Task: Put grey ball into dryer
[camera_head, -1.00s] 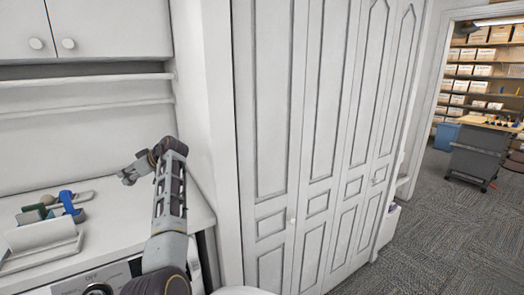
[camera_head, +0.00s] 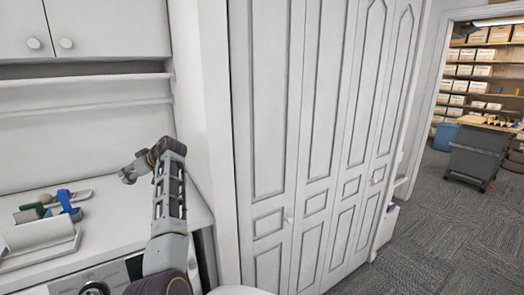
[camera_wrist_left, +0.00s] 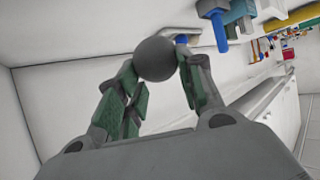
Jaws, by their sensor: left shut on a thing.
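The grey ball (camera_wrist_left: 155,59) is held between the fingertips of my left gripper (camera_wrist_left: 160,78) in the left wrist view. My left gripper also shows in the head view (camera_head: 130,174), above the white counter, where the ball cannot be made out. A white machine with a dark round dial (camera_head: 95,289) on its front panel stands under the counter at the bottom left; it may be the dryer. Its door is out of view. My right gripper is not in view.
The white counter (camera_head: 115,222) holds a white rack (camera_head: 38,243) and small blue and green items (camera_head: 66,203) at its left. Tall white closet doors (camera_head: 270,130) stand to the right. Carpet (camera_head: 430,240) is clear farther right. A grey cart (camera_head: 474,155) stands beyond the doorway.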

